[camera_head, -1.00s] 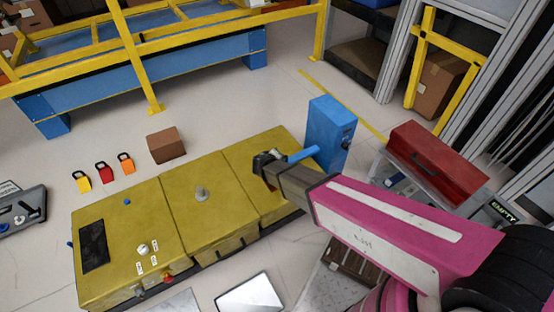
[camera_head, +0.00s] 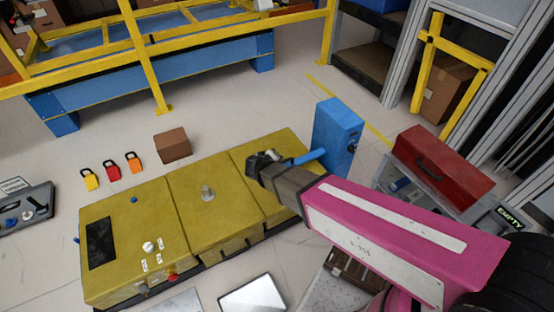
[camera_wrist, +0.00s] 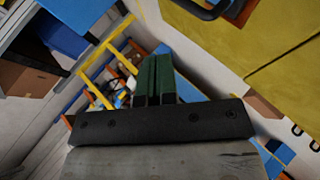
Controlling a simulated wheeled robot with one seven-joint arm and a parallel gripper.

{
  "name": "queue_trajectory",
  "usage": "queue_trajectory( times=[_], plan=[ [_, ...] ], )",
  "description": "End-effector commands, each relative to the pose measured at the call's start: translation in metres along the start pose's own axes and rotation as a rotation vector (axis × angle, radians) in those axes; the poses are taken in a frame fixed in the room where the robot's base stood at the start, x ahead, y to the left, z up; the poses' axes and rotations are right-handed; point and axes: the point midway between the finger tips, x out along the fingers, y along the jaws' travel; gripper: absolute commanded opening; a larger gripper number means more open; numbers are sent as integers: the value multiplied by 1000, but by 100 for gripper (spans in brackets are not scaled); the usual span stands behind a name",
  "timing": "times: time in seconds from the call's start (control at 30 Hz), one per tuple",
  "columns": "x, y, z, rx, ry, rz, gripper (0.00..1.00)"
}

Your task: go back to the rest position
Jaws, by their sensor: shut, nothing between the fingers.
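My gripper (camera_head: 258,163) is at the end of my pink arm, over the right section of the yellow dashboard module (camera_head: 187,188) in the head view. In the wrist view my gripper (camera_wrist: 155,75) shows two green fingers pressed together with nothing between them. The yellow module also shows at the upper right of the wrist view (camera_wrist: 240,35). A blue box (camera_head: 337,137) with a blue lever (camera_head: 309,157) stands at the module's right end. The lever lies close behind my gripper; I cannot tell whether they touch.
A red toolbox (camera_head: 441,165) stands on a cart at the right. Three padlocks (camera_head: 113,165) and a brown box (camera_head: 172,146) are behind the module. A white tablet-like panel (camera_head: 251,295) is in front. A yellow-railed blue conveyor (camera_head: 160,75) spans the back.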

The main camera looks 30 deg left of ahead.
Motion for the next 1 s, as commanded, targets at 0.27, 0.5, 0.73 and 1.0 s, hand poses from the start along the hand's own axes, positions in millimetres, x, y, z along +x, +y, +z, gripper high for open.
queue_trajectory(
  times=[0.27,0.5,0.73,1.0],
  plan=[
    [0,0,0,0,0,0,0],
    [0,1,0,1,-1,0,0],
    [22,36,26,54,-84,-10,0],
    [64,110,94,187,-273,-50,0]
  ],
)
